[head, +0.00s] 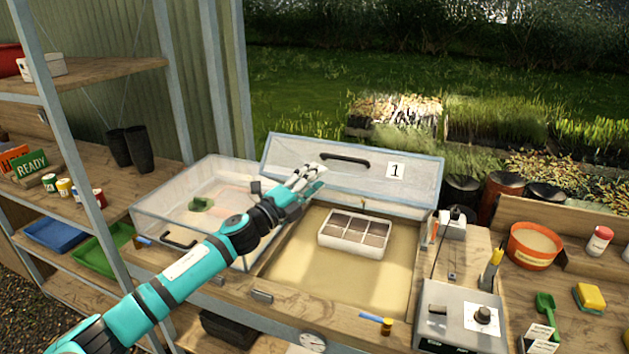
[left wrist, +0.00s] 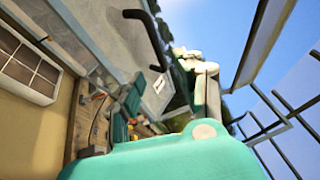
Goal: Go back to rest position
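My left arm comes in from the lower left in the head view. My left gripper (head: 308,178) is above the sand bed, in front of the raised lid marked 1 (head: 395,188). It looks empty; the gap between its fingers is unclear. In the left wrist view, the pale fingertips (left wrist: 198,66) stand against sky and the lid. A white tray with dark cells (head: 353,236) lies in the open sand box (head: 318,278), apart from the gripper. This tray also shows at the left wrist view's left edge (left wrist: 30,68). My right gripper is not in view.
A clear-lidded box (head: 165,215) is on the left, beneath my arm. A shelf post (head: 85,160) stands near my forearm. A grey control box (head: 462,315), an orange pot (head: 533,246) and a green scoop (head: 545,308) are on the right.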

